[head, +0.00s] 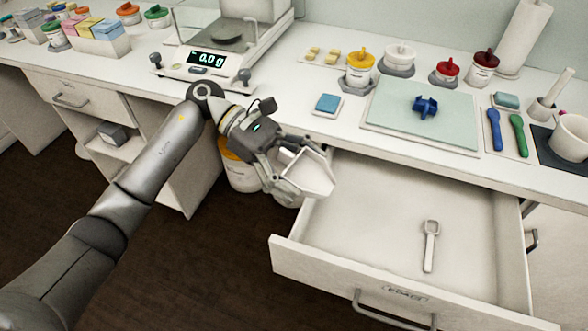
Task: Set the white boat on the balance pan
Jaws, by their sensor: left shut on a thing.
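My left gripper (284,172) is shut on the white boat (310,174), a small open white dish. It holds the boat above the left side of the open drawer, in front of the bench edge. The balance (205,65) stands on the bench to the upper left, and its display reads 0.0 g. The round grey balance pan (226,31) is bare, inside the clear shield. My right gripper does not show.
The open drawer (350,195) holds a white scoop (431,245). A pale green mat (421,115) bears a blue knob-like part (425,107). A blue square (327,103), lidded jars and spatulas crowd the bench. A container with a yellow rim (240,172) stands below, behind my left gripper.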

